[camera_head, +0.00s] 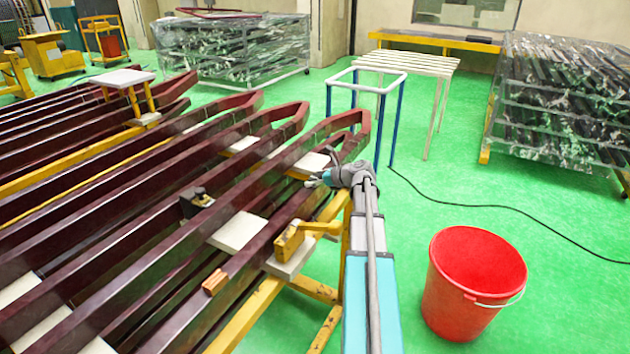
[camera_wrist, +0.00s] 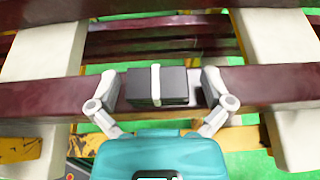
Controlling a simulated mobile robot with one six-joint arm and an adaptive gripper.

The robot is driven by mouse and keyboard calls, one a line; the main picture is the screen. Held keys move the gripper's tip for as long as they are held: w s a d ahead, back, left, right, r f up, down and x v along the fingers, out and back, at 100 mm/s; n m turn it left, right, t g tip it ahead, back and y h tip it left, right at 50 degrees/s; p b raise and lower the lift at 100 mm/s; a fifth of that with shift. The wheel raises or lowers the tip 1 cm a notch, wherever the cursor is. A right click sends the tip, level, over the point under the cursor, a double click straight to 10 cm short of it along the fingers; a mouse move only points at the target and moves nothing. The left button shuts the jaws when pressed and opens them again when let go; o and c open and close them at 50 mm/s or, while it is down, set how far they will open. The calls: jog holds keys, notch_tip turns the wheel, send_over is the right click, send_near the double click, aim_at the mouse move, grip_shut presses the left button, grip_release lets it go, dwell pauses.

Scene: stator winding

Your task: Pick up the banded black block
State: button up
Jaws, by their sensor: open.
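The banded black block (camera_wrist: 172,86) is a dark box with a pale band around its middle. In the wrist view it lies on a dark red bar (camera_wrist: 50,99). My gripper (camera_wrist: 160,83) is open, with one grey finger on each side of the block. A gap shows beside the block on both sides, and the fingers do not appear closed on it. In the head view my gripper (camera_head: 322,179) is over the far right ends of the dark red bars; I cannot clearly make out the block there.
White pads (camera_wrist: 42,45) lie left and right of the block. In the head view, a dark clamp-like item (camera_head: 196,202), a yellow block (camera_head: 289,241) and a copper-coloured piece (camera_head: 215,282) sit among the bars. A red bucket (camera_head: 470,285) stands on the green floor at right.

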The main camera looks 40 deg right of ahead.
jog(key=c, duration=1)
jog(key=shift+c, duration=0.2)
jog(key=shift+r, duration=0.1)
notch_tip(320, 180, up, 2)
jog(key=p, duration=0.2)
jog(key=shift+r+p, duration=0.25)
jog(key=shift+p, duration=0.05)
jog(key=s+d+r+p, duration=0.2)
jog(key=s+r+p, duration=0.3)
jog(key=s, duration=0.1)
jog(key=s+d+r+p, duration=0.2)
jog(key=s+r+p, duration=0.3)
jog(key=s, duration=0.2)
jog(key=shift+d+r, duration=0.2)
jog(key=shift+d, duration=0.05)
jog(key=shift+s, duration=0.1)
